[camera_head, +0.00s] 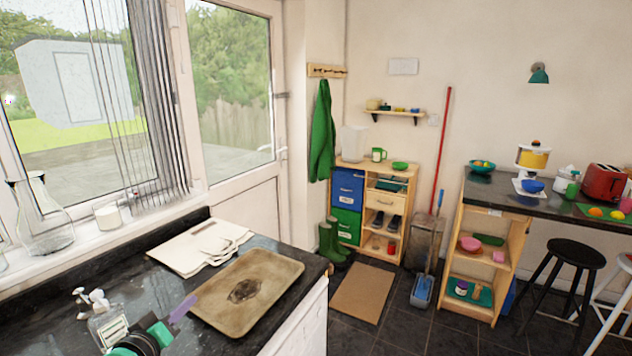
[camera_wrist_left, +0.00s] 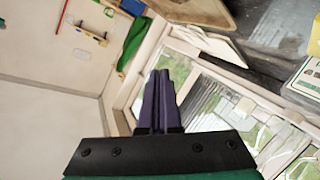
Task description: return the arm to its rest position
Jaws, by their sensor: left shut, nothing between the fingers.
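My left gripper (camera_head: 183,309) comes in at the bottom left of the head view, over the dark counter near the front edge of the brown tray. Its purple fingers are together with nothing between them. The left wrist view shows the same closed fingers (camera_wrist_left: 158,75) pointing towards the window and door side of the room. The rest of my left arm is mostly out of the frame. My right gripper is in neither view.
A glass flask (camera_head: 45,225) stands on the windowsill. Dark floor lies to the right.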

